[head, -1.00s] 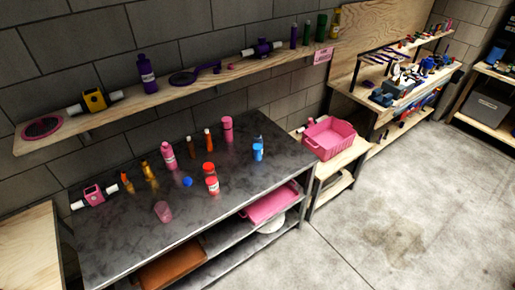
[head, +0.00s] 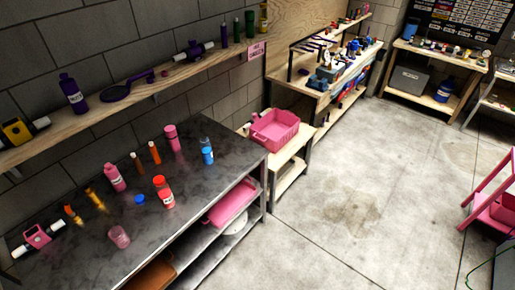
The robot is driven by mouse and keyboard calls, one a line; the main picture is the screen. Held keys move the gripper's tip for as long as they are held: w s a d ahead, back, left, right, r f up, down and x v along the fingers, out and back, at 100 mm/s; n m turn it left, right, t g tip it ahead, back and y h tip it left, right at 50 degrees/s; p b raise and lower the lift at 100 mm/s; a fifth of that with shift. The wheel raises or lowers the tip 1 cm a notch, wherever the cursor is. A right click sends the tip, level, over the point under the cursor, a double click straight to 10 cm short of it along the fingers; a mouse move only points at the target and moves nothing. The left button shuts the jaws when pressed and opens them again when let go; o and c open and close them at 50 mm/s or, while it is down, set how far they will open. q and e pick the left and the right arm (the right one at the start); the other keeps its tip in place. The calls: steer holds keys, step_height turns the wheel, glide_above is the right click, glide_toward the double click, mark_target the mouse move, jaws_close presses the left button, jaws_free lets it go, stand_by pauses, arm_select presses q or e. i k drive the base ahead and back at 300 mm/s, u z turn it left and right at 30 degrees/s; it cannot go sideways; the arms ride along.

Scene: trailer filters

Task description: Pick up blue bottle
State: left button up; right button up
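A small blue bottle (head: 207,151) stands upright near the right end of the dark metal table (head: 212,190) in the head view. A larger blue container (head: 444,90) with a pale label sits on the lower shelf of a far bench at the right. I cannot tell from the picture alone which of the two the task names. Neither of my grippers is in view.
Pink bottles (head: 115,177), a red bottle (head: 164,192) and a blue cap (head: 140,199) share the metal table. A pink basket (head: 274,130) stands on a low wooden table. A pink rack (head: 490,205) stands at the right. The concrete floor (head: 360,190) between is open.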

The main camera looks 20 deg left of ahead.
mark_target(205, 146)
steer(key=z, duration=0.35)
steer(key=i, duration=2.95)
steer(key=u, duration=2.9)
